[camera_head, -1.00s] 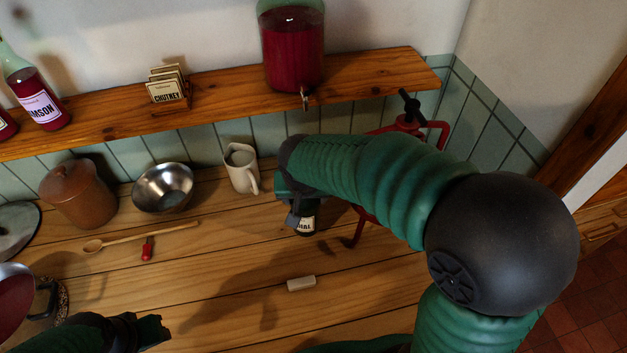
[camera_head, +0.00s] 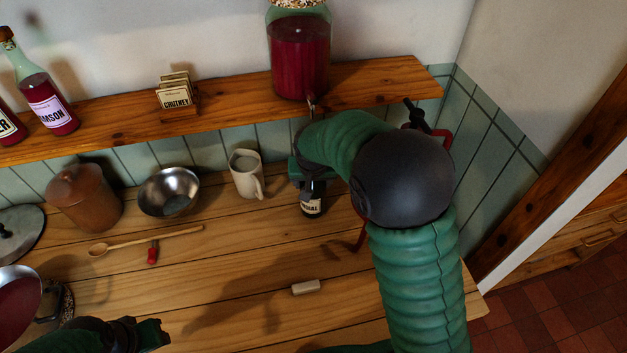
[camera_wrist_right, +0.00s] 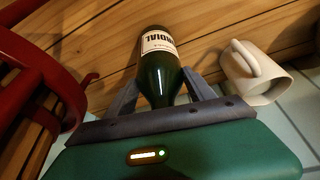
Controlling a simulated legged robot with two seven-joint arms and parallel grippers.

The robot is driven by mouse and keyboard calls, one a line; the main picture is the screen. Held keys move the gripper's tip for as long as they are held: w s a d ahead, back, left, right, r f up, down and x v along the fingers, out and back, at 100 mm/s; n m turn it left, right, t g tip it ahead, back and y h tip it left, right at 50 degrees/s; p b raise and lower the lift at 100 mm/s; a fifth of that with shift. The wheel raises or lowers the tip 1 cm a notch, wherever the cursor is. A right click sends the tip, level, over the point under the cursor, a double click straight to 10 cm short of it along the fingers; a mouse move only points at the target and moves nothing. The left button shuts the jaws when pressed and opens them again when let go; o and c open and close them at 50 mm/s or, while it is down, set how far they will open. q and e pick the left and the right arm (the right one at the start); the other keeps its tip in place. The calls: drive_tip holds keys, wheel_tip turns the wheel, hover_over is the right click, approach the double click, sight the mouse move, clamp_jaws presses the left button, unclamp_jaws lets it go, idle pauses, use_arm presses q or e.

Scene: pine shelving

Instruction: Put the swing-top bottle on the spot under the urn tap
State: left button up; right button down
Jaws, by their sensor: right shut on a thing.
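The swing-top bottle (camera_head: 313,199) is dark with a white label and looks near upright, close to the worktop below the urn tap (camera_head: 311,101). I cannot tell whether its base touches the wood. My right gripper (camera_head: 312,181) is shut on its upper part. In the right wrist view the dark green bottle (camera_wrist_right: 158,80) sits between the two fingers of that gripper (camera_wrist_right: 161,88); its top is hidden. The urn (camera_head: 298,58), glass with red liquid, stands on the shelf. No marked spot shows under the tap. My left gripper (camera_head: 152,334) is low at the left, away from the bottle; its jaws are unclear.
A white jug (camera_head: 246,176) stands just left of the bottle, and a steel bowl (camera_head: 169,192) farther left. A red metal device (camera_head: 439,135) is close on the right, partly behind my arm. The shelf (camera_head: 225,112) overhangs the back. A pale block (camera_head: 306,287) lies in front.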

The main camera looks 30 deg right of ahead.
drive_tip(key=shift+a, duration=0.3)
drive_tip(key=c, duration=0.7)
unclamp_jaws()
drive_tip(key=shift+o, duration=1.4)
drive_tip(key=shift+d, duration=0.1)
drive_tip(key=shift+o, duration=0.3)
drive_tip(key=shift+d, duration=0.35)
drive_tip(key=v, duration=1.2)
drive_tip(key=s+a+f+n+y, duration=0.1)
drive_tip(key=s+a+f+n, duration=0.1)
drive_tip(key=s+f, duration=0.4)
drive_tip(key=s+a+f+n+g+y, duration=0.1)
drive_tip(key=s+a+f+n, duration=0.2)
drive_tip(key=s+f, duration=0.4)
drive_tip(key=s+a, duration=0.1)
drive_tip(key=s, duration=0.2)
drive_tip(key=shift+s+p, duration=0.25)
drive_tip(key=shift+p, duration=0.05)
drive_tip(key=shift+w, duration=0.1)
